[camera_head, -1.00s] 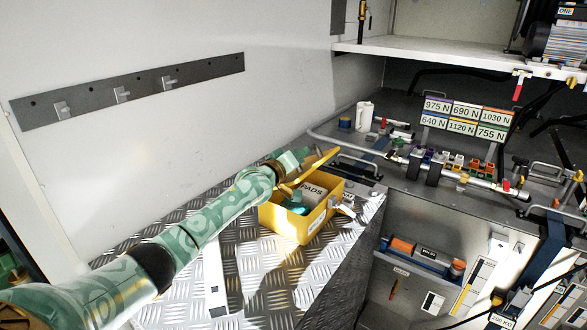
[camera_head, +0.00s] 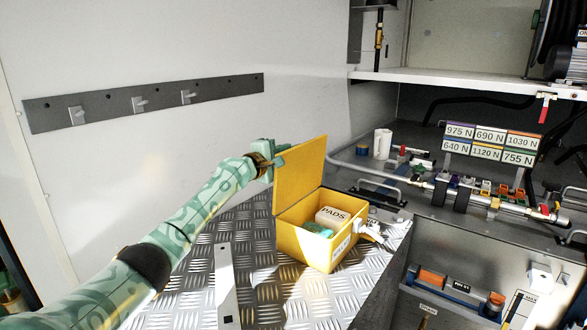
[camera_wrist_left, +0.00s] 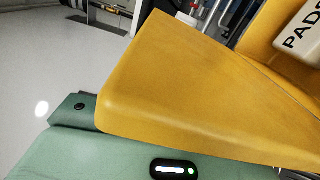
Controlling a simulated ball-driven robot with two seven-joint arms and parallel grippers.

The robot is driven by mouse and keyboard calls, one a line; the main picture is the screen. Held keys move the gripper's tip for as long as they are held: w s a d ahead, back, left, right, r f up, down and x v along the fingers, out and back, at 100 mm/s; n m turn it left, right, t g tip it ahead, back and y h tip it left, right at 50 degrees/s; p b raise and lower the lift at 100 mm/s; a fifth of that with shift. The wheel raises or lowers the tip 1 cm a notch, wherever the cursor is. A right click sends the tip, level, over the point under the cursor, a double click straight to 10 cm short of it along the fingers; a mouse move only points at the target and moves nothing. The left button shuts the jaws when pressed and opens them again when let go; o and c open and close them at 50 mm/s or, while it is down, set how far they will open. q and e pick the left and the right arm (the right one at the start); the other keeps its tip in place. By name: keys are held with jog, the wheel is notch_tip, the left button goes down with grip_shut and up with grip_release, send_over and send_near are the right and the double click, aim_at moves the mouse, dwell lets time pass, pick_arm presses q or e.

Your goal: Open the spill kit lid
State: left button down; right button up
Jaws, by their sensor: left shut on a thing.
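The spill kit is a yellow box (camera_head: 310,251) on the tread-plate floor in the head view. Its yellow lid (camera_head: 301,177) stands steeply up from the box's left edge, leaving the inside exposed. A white block marked PADS (camera_head: 332,216) and a teal item (camera_head: 318,230) lie inside. My left gripper (camera_head: 275,161) is shut on the lid near its upper left edge. In the left wrist view the lid (camera_wrist_left: 190,85) fills the middle, with a green part of my gripper along the bottom. The fingertips' contact is partly hidden. My right gripper is not in view.
A white wall with a hook rail (camera_head: 150,102) rises behind the lid. A small pale fitting (camera_head: 372,232) sits at the box's right side. A grey strip (camera_head: 226,285) lies on the floor.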

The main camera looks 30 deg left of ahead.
pick_arm(q)
jog(key=shift+w+a+f+n+b, duration=0.1)
jog(key=shift+a+f+n+b, duration=0.15)
jog(key=shift+a+n+b, duration=0.4)
jog(key=shift+a+f+n+b, duration=0.25)
jog(key=shift+a+n+b, duration=0.2)
jog(key=shift+a, duration=0.3)
jog(key=c, duration=1.4)
grip_release()
jog(key=shift+o, duration=0.2)
jog(key=s+a+p, duration=0.1)
jog(key=s+p, duration=0.3)
jog(key=s, duration=1.2)
jog(key=shift+s+a, duration=0.15)
